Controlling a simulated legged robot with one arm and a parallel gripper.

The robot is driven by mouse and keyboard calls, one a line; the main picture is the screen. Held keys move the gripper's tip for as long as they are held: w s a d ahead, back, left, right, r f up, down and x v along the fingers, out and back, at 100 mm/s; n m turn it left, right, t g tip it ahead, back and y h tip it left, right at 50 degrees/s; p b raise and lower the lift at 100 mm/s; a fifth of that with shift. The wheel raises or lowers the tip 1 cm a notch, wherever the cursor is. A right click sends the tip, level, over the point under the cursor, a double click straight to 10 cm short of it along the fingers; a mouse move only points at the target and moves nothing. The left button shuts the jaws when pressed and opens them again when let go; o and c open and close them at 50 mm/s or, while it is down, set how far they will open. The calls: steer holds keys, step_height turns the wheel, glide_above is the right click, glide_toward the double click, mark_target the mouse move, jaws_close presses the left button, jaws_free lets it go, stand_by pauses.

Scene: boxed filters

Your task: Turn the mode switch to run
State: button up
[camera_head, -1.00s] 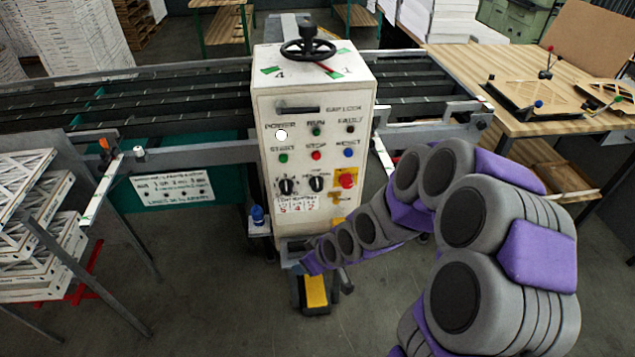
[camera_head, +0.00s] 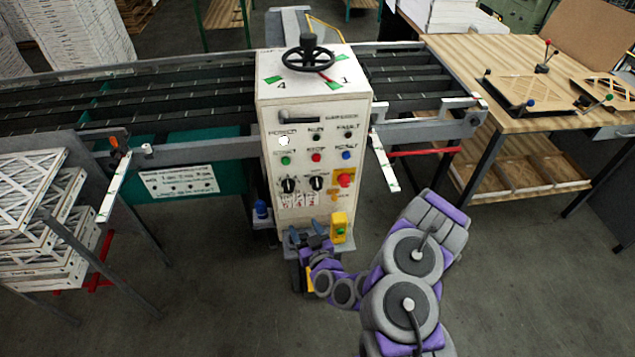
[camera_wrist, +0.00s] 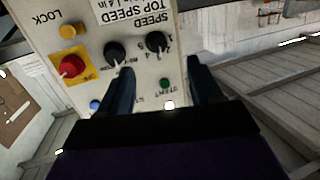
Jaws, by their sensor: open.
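The white control box (camera_head: 312,120) stands in the middle, its front panel facing me. Two black rotary knobs sit low on it. The right knob (camera_head: 316,183), beside the red button, seems to be the mode switch; the left knob (camera_head: 288,185) is by the speed label. In the upside-down wrist view the likely mode switch (camera_wrist: 115,52) is left of the speed knob (camera_wrist: 157,42). Its setting is not clear. My gripper (camera_head: 305,229) is open and empty, below the knobs in the head view. In the wrist view its dark fingers (camera_wrist: 160,66) point toward the panel.
A red button on a yellow plate (camera_head: 345,179) is right of the knobs. A yellow block (camera_head: 339,226) stands on the ledge beside my gripper. A blue-capped object (camera_head: 261,209) is at the box's left. A wooden workbench (camera_head: 480,60) is at right; open floor lies in front.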

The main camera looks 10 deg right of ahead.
steer(key=s+d+m+t+h+p, duration=0.2)
steer(key=d+m+h, duration=0.15)
steer(key=d, duration=0.25)
steer(key=b, duration=1.1)
glide_toward(318, 187)
steer(key=shift+n+h, duration=0.35)
steer(key=shift+h, duration=0.1)
steer(key=shift+w+a+b, duration=0.2)
steer(key=shift+w+b, duration=0.35)
steer(key=shift+w, duration=1.85)
steer(key=shift+w+a+b, duration=0.2)
steer(key=shift+w+b, duration=0.35)
steer(key=shift+w, duration=1.9)
steer(key=c, duration=1)
